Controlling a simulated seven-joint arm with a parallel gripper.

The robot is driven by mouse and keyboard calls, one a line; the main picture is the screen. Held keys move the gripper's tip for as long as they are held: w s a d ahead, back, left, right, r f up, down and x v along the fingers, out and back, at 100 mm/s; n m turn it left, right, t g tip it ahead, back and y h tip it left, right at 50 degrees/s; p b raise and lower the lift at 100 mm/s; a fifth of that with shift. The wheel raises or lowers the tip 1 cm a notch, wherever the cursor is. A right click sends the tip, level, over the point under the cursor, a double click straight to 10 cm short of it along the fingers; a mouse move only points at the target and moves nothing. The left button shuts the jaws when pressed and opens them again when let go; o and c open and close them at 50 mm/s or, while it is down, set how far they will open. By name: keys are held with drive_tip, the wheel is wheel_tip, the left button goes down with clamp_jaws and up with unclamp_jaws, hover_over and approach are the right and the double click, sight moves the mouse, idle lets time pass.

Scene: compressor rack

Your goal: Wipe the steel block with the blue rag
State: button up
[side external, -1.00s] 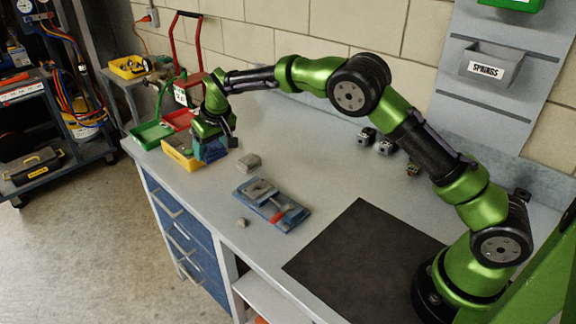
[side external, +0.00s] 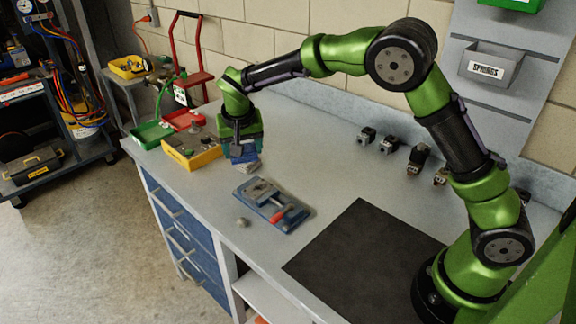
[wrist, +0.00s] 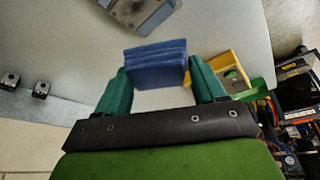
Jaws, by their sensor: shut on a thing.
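The blue rag (wrist: 156,55) is a folded pad between the teal fingers of my gripper (wrist: 158,70) in the wrist view. My gripper (side external: 243,146) is shut on it. In the side view the rag (side external: 243,154) hangs low over the bench, right at the steel block (side external: 249,167). The block is a small grey piece on the bench, and the rag and gripper hide most of it. I cannot tell whether the rag touches it. The block is hidden behind the rag in the wrist view.
A yellow bin (side external: 193,160), a green bin (side external: 150,135) and a red bin (side external: 184,120) stand to the left. Small fittings (side external: 388,145) line the back. A dark mat (side external: 360,260) lies right.

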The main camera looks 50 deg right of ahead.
sight(256, 183)
drive_tip(key=shift+s+d+f+m, duration=0.4)
drive_tip(key=shift+s+d+m, duration=0.35)
drive_tip(key=shift+m, duration=0.35)
drive_tip(key=shift+f+m+h, duration=0.1)
drive_tip(key=shift+m+h, duration=0.2)
drive_tip(key=shift+m, duration=0.1)
drive_tip(key=shift+f, duration=3.35)
drive_tip(key=shift+s+f, duration=0.45)
drive_tip(key=shift+f, duration=0.05)
drive_tip(key=shift+s+f, duration=0.1)
drive_tip(key=shift+s, duration=1.45)
drive_tip(key=shift+w, duration=2.05)
drive_tip(key=shift+r, duration=4.1)
